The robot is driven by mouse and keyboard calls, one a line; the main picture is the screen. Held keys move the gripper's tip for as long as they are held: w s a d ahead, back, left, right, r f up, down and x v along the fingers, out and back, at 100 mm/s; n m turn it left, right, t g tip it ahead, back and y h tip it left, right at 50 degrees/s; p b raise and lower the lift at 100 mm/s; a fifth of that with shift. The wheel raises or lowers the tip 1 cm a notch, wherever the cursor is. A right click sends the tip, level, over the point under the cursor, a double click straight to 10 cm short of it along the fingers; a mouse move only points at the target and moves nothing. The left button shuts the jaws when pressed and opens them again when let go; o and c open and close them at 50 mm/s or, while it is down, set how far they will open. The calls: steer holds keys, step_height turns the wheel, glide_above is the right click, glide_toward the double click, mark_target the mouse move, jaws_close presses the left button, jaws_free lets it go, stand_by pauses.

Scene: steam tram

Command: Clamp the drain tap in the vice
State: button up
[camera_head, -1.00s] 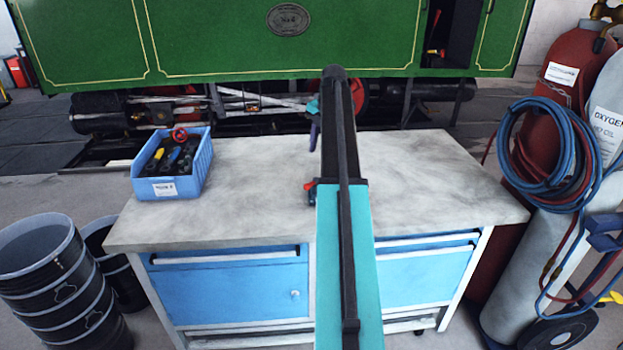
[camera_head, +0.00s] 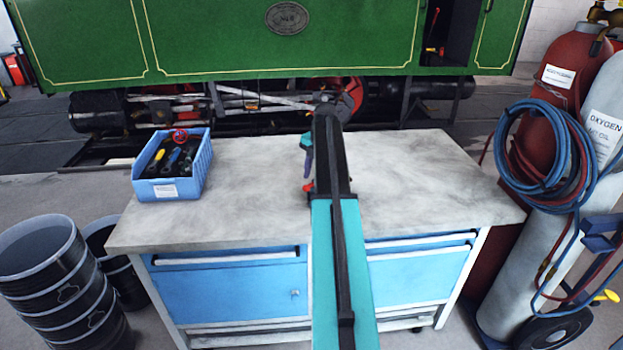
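My gripper (camera_head: 308,166) shows only in part, as a dark purple piece below a teal wrist part, just left of my arm above the middle of the bench. My arm hides the rest, so I cannot tell whether it is open or holds anything. Below it, a small red and black thing (camera_head: 308,187) sticks out from behind my arm at bench level; it may be part of the vice or the tap. The vice is otherwise hidden. I cannot make out the drain tap for sure. A red round handle (camera_head: 180,135) shows at the back of the blue bin.
The grey workbench (camera_head: 430,190) is clear on both sides of my arm. The blue bin (camera_head: 196,184) with several tools stands at its left. Black buckets (camera_head: 45,280) stand left, gas cylinders (camera_head: 570,70) with coiled hoses (camera_head: 545,155) right. A green tram (camera_head: 220,40) is behind.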

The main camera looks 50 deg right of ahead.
mark_target(311, 185)
steer(key=shift+w+f, duration=0.25)
steer(key=shift+f, duration=0.9)
steer(key=shift+c, duration=0.5)
jaws_close()
